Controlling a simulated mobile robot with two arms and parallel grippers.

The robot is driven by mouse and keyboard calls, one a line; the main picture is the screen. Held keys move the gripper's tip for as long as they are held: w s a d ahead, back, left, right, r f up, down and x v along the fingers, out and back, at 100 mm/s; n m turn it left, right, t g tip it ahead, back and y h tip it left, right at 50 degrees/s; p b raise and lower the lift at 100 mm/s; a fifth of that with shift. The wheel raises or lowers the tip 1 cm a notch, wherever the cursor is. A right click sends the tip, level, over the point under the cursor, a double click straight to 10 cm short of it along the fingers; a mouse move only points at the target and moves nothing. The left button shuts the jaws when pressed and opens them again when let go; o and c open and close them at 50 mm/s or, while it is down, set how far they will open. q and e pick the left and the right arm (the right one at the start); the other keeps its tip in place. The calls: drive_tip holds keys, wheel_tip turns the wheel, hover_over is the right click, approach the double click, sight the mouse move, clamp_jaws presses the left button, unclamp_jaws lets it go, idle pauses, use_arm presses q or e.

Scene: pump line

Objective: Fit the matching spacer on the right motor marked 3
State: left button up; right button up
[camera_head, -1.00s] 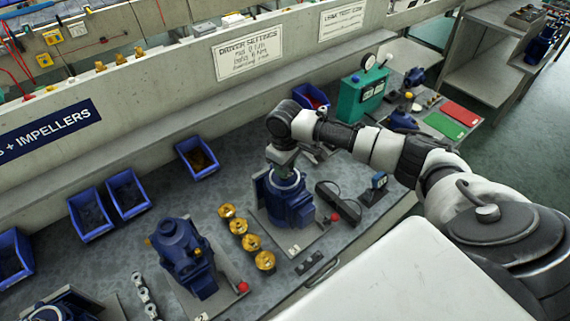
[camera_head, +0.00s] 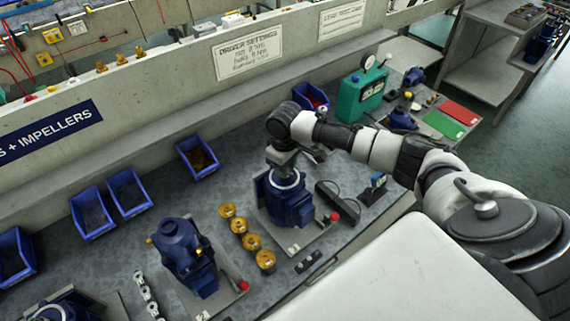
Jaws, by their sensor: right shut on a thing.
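The right motor (camera_head: 291,208) is a blue housing on a grey base plate with a red knob at its corner. The mark on its small white tag (camera_head: 293,248) is too small to read. My right gripper (camera_head: 284,166) points down at the top of this motor. It is shut on what looks like the spacer, a pale ring (camera_head: 288,181) at the motor's top. I cannot tell whether the ring is seated or just above. The fingertips are partly hidden. My left gripper is not in view.
Another blue motor (camera_head: 186,255) stands to the left. Several brass parts (camera_head: 239,226) lie in a row between the motors. Blue bins (camera_head: 198,158) line the back of the bench. A black device (camera_head: 337,200) and a green box (camera_head: 360,97) stand to the right.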

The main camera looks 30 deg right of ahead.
drive_tip(key=shift+f, duration=0.1)
idle(0.7)
drive_tip(key=o, duration=1.7)
wheel_tip(320, 180, up, 6)
drive_tip(key=p, duration=0.7)
drive_tip(key=shift+r, duration=0.25)
wheel_tip(320, 180, up, 2)
drive_tip(key=shift+r+p, duration=0.25)
drive_tip(key=shift+p, duration=0.1)
